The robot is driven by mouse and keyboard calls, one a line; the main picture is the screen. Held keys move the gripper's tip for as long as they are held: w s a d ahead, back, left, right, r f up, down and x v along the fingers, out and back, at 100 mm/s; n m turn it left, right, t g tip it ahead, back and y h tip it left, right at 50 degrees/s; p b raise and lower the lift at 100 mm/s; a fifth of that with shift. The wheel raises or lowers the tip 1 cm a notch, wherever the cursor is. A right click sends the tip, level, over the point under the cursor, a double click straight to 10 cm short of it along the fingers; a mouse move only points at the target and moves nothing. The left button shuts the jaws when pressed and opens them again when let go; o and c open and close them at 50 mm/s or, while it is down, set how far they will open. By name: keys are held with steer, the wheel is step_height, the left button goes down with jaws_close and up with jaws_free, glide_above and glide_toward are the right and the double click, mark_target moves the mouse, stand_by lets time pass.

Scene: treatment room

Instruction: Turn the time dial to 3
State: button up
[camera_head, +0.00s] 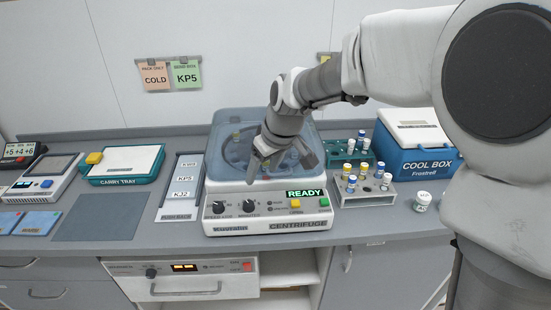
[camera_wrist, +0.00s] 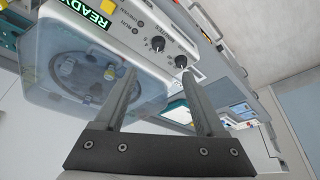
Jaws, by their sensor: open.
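The centrifuge (camera_head: 268,226) stands mid-counter, its clear lid (camera_head: 222,160) down over the rotor and a green READY display on its front. The time dial (camera_head: 250,207), marked MINUTES, is a black knob on the front panel, right of the speed dial (camera_head: 219,208). Its setting is too small to read. In the wrist view the time dial (camera_wrist: 157,44) shows just beyond the finger gap, with the speed dial (camera_wrist: 181,61) beside it. My gripper (camera_head: 281,172) is open and empty above the lid's front part, apart from the dial. It also shows in the wrist view (camera_wrist: 158,76).
A tube rack (camera_head: 365,199) and the cool box (camera_head: 407,168) stand right of the centrifuge. A label rack (camera_head: 181,187) and the carry tray (camera_head: 122,180) are to the left. Yellow and green buttons (camera_head: 324,202) sit right on the panel. Space before the panel is clear.

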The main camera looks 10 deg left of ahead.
mark_target(248, 203)
steer(key=x, duration=1.2)
steer(key=p+x, duration=0.1)
steer(key=x, duration=0.5)
steer(key=shift+w+a+r, duration=0.15)
steer(key=shift+w+r, duration=0.05)
steer(key=shift+w, duration=0.2)
steer(key=shift+c, duration=0.3)
jaws_close()
